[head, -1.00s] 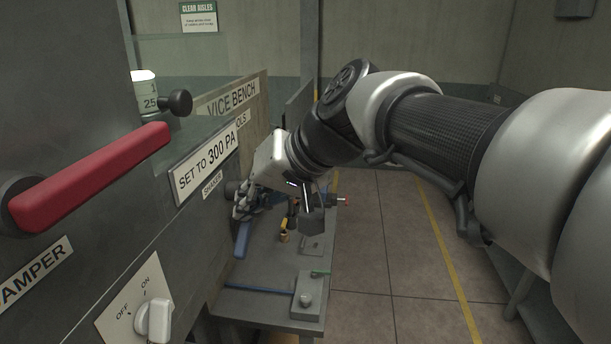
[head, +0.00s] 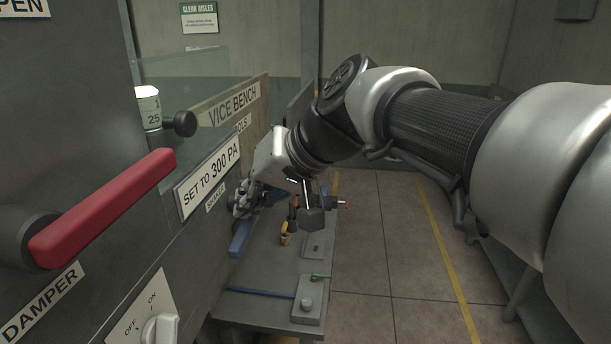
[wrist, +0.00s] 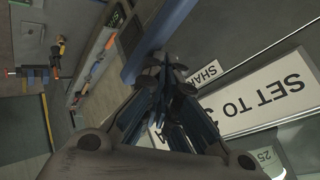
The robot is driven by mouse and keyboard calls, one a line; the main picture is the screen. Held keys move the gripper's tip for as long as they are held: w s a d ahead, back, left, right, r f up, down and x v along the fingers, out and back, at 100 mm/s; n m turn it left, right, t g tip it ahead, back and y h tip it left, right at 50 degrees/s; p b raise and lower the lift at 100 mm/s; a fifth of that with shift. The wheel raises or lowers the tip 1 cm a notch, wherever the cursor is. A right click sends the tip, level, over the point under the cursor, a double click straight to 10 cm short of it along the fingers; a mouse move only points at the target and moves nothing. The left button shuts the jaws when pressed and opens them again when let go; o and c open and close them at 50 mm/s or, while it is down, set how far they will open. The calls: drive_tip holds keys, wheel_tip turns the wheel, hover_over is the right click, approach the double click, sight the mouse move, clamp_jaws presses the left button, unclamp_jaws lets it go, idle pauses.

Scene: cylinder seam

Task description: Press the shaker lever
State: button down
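The shaker lever looks to be the blue bar (head: 240,238) below the small, partly covered shaker label (head: 215,198) on the grey panel. In the wrist view the blue bar (wrist: 150,45) runs diagonally just past my fingertips, with part of the label (wrist: 207,73) to the right. My gripper (head: 243,198) is beside the panel, a little above the bar in the head view. In the wrist view my gripper's fingers (wrist: 166,62) come together with nothing seen between them. Whether they touch the bar cannot be told.
A red damper handle (head: 105,208) and a black knob (head: 180,124) jut from the panel at left. An on-off switch (head: 160,328) is below. A bench (head: 265,305) with tools stands beyond. Open floor (head: 385,240) lies to the right.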

drive_tip(key=shift+w+r+p, duration=0.1)
drive_tip(key=shift+r+p, duration=0.4)
drive_tip(key=shift+r, duration=0.35)
drive_tip(key=shift+r, duration=0.15)
wheel_tip(320, 180, up, 5)
drive_tip(key=p, duration=0.4)
idle(1.4)
drive_tip(key=s+d+f+m+h+b, duration=0.1)
drive_tip(key=s+d+f+b, duration=0.6)
drive_tip(key=f, duration=0.7)
drive_tip(key=s+d+f+m+h+b, duration=0.1)
drive_tip(key=s+d+f+h+b, duration=0.3)
drive_tip(key=f, duration=1)
drive_tip(key=s+d+f+m+h+b, duration=0.1)
drive_tip(key=s+d+f+h+b, duration=0.2)
drive_tip(key=s+d+f+b, duration=0.7)
drive_tip(key=d+f+b, duration=0.2)
drive_tip(key=d+f, duration=0.2)
drive_tip(key=d, duration=0.1)
drive_tip(key=shift+d+f+b, duration=0.35)
drive_tip(key=shift+f+b, duration=0.05)
drive_tip(key=shift+a, duration=0.15)
